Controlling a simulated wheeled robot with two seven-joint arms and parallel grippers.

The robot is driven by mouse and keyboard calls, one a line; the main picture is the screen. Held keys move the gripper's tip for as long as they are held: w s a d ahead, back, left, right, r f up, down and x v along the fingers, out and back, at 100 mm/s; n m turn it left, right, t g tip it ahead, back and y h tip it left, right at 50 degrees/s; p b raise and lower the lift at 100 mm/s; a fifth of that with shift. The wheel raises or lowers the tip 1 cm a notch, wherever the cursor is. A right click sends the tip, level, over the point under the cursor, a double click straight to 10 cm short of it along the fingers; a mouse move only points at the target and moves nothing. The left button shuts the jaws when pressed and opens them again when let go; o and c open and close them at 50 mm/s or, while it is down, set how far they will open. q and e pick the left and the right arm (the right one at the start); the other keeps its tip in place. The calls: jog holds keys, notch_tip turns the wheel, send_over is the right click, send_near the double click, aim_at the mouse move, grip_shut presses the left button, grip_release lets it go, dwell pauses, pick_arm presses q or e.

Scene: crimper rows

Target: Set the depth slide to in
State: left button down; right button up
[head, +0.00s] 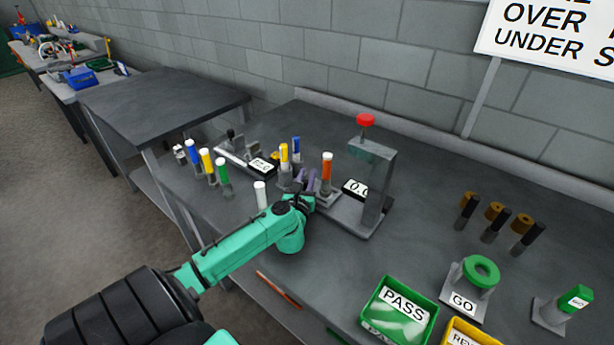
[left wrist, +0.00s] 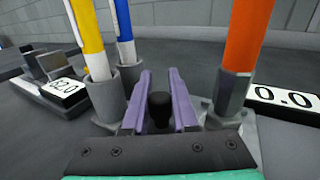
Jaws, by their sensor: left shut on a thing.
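A black knob (left wrist: 160,106) stands between the purple fingers of my left gripper (left wrist: 159,78) in the left wrist view. My left gripper (head: 306,180) is shut on it, low over the bench. It appears to be the depth slide's knob; its track is hidden, so I cannot tell the slide's position. The press (head: 376,185) with a red button stands just right of the gripper. Its display (head: 355,188) reads 0.0; it also shows in the left wrist view (left wrist: 285,98). My right gripper is not in view.
An orange tube (head: 326,166) stands close right of the fingers, yellow (head: 284,154) and blue (head: 296,148) ones close left. A gauge (head: 262,165) with a display lies farther left. Green PASS tray (head: 373,318) and GO ring stand (head: 466,287) are at front right; bench between is clear.

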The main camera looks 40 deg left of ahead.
aim_at(332, 197)
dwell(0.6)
pick_arm(q)
jog(key=shift+d, duration=0.25)
jog(key=d+p, duration=0.1)
jog(key=d, duration=0.7)
jog(key=shift+w+d+f, duration=0.1)
jog(key=shift+d, duration=0.05)
jog(key=shift+f, duration=0.1)
jog(key=c, duration=0.8)
grip_release()
jog(key=shift+d, duration=0.1)
jog(key=shift+o, duration=0.6)
jog(key=shift+d, duration=0.1)
